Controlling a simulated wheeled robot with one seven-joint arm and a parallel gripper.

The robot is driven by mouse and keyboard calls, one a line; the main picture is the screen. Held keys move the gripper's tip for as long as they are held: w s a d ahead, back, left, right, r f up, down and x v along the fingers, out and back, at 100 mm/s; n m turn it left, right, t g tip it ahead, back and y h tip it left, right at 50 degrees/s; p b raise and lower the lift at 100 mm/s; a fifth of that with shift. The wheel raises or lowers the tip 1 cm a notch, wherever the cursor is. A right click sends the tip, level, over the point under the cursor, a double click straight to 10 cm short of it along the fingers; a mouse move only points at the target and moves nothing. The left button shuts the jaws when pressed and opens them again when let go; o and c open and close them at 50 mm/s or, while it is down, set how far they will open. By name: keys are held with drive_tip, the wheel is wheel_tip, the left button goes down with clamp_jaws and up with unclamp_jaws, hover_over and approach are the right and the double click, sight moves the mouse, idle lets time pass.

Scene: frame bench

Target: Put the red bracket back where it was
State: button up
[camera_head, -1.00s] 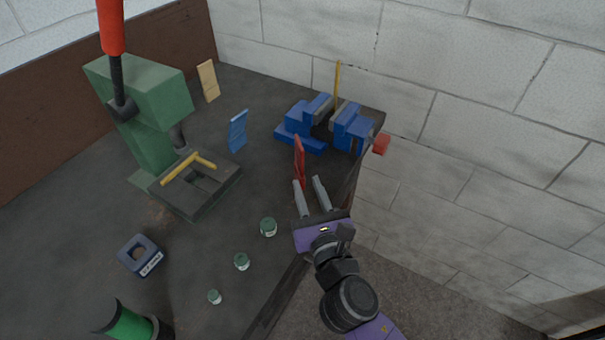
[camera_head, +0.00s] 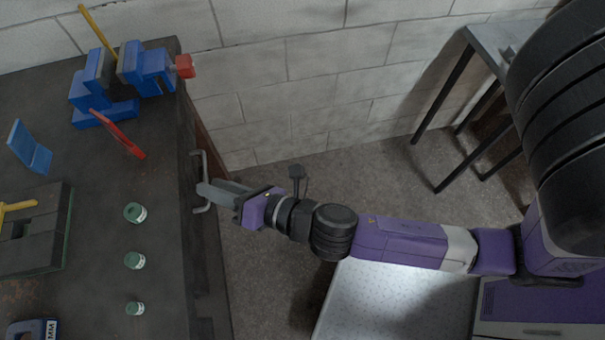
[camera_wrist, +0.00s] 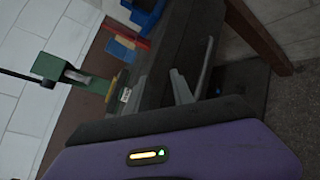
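The red bracket (camera_head: 118,134) is on the dark bench top, in front of the blue vise (camera_head: 110,85). It also shows small and far off in the wrist view (camera_wrist: 142,43). My gripper (camera_head: 205,190) is well apart from the bracket, at the bench's right-hand edge beside a grey bar handle (camera_head: 197,160). The handle also shows in the wrist view (camera_wrist: 207,62), beside a grey finger. Whether the fingers touch the handle is unclear. The fingers overlap in the head view, so their gap cannot be judged. No bracket shows between them.
A blue bracket (camera_head: 30,148), a green-based machine (camera_head: 45,245) and several small green-topped jars (camera_head: 134,212) are on the bench. A grey table (camera_head: 490,45) stands at the back right. Open floor (camera_head: 350,170) lies right of the bench.

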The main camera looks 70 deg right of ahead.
drive_tip(key=s+r+m, duration=0.3)
drive_tip(key=s+m, duration=0.8)
drive_tip(key=m, duration=0.2)
drive_tip(key=s+r+m+g, duration=0.1)
drive_tip(key=s+r+m, duration=0.1)
drive_tip(key=s+m, duration=0.9)
drive_tip(key=shift+d+r+m, duration=0.35)
drive_tip(key=shift+r+m, duration=0.05)
drive_tip(key=shift+m, duration=0.8)
